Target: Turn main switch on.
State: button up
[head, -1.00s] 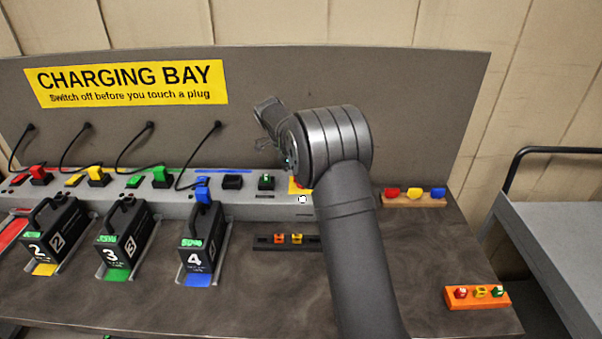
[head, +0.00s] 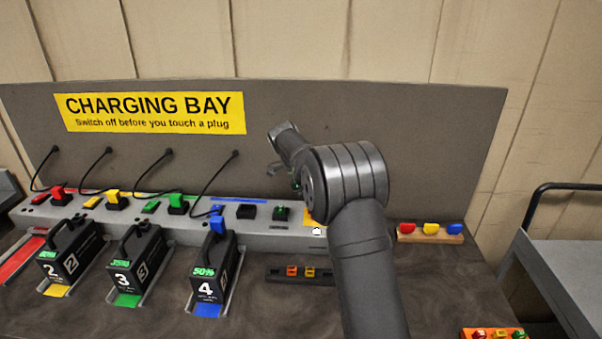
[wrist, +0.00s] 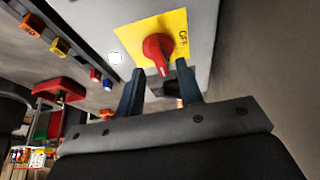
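The main switch is a red rotary knob (wrist: 158,48) on a yellow plate (wrist: 130,38) in the wrist view. The plate reads OFF on its right side. The knob's handle points down in that view, towards my gripper (wrist: 161,69). The two dark fingers are apart, one at each side of the handle's lower end, with gaps showing. I cannot tell how deep the handle sits between them. In the head view only a corner of the yellow plate (head: 312,220) shows; my arm hides the knob and the fingertips.
Black battery packs (head: 213,270) stand in front of the grey charging strip (head: 165,226), with coloured plugs and switches. A dark block with orange pieces (head: 300,279) lies below the strip. A wooden block with coloured knobs (head: 430,238) is at the right. A grey cart (head: 570,255) stands beyond.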

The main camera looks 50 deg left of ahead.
jog(key=v, duration=1.5)
jog(key=shift+s, duration=0.1)
jog(key=x, duration=1.7)
jog(key=shift+f, duration=0.1)
jog(key=shift+d+f, duration=0.15)
jog(key=shift+n+t, duration=0.4)
jog(key=shift+n, duration=0.5)
jog(key=n+y, duration=0.1)
jog(key=n, duration=0.2)
jog(key=n+y, duration=0.2)
jog(key=n, duration=0.1)
jog(key=shift+d+n+t, duration=0.1)
jog(key=shift+n+t, duration=0.3)
dwell(0.8)
